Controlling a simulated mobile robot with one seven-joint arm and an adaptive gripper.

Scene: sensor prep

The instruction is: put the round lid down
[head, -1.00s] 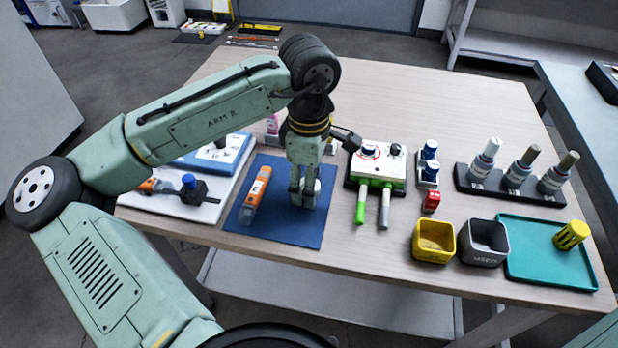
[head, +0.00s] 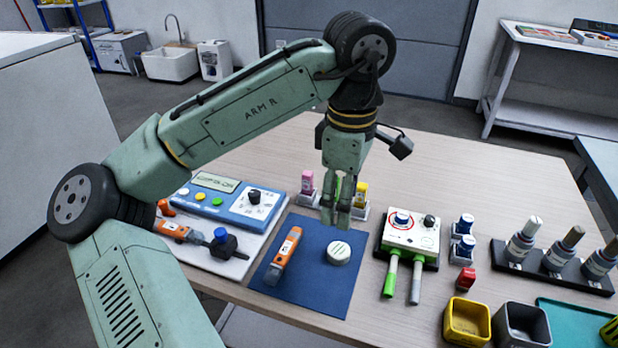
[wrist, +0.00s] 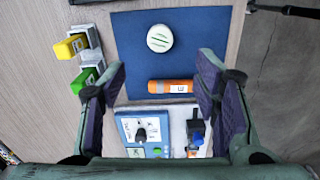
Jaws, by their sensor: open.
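The round lid (head: 339,253) is a small white disc with grooves on top. It lies flat on the blue mat (head: 318,290), right of an orange tool. In the wrist view the lid (wrist: 160,38) rests on the mat, apart from my fingers. My gripper (head: 342,218) is above the mat, behind the lid in the head view. In the wrist view my gripper (wrist: 164,88) has its fingers wide apart with nothing between them touching either one.
An orange tool (head: 283,256) lies on the mat. A blue meter (head: 230,200) stands left, a white box (head: 411,232) with two handles right. Small bottles in holders (head: 360,194) stand behind my gripper. Yellow (head: 467,318) and dark (head: 520,325) bins are at front right.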

